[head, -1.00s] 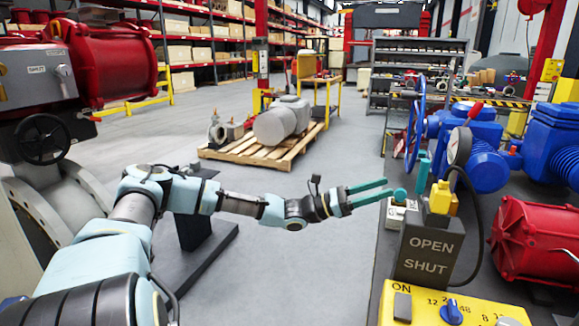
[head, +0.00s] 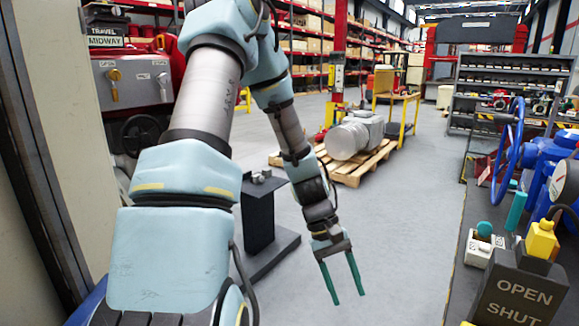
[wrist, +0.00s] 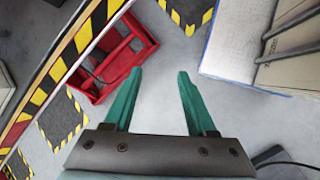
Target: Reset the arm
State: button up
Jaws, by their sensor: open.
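My arm rises on the left of the head view and bends down toward the middle. My gripper (head: 343,280) hangs with its two teal fingers pointing down over the bare grey floor. The fingers are apart with nothing between them. In the wrist view my gripper (wrist: 157,95) also shows both teal fingers spread and empty, touching nothing. The OPEN/SHUT box (head: 517,298) with a yellow part on top stands to the right of my gripper, well apart from it.
A grey motor-like body (head: 350,137) lies on a wooden pallet (head: 352,176) behind my gripper. A blue handwheel (head: 508,150) is at the right. A grey cabinet (head: 137,83) marked MIDWAY is at the left. The wrist view shows a red frame (wrist: 118,60).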

jog(key=w+a+r+m+t+y, duration=0.1)
jog(key=a+r+t+y, duration=0.1)
jog(key=a+r, duration=0.3)
jog(key=w+a+r+m+t+y, duration=0.1)
jog(key=a+r+t, duration=0.3)
jog(key=a, duration=0.9)
notch_tip(320, 180, up, 2)
jog(key=shift+a+r+y, duration=0.1)
jog(key=shift+a+y, duration=0.2)
jog(key=shift+y, duration=0.1)
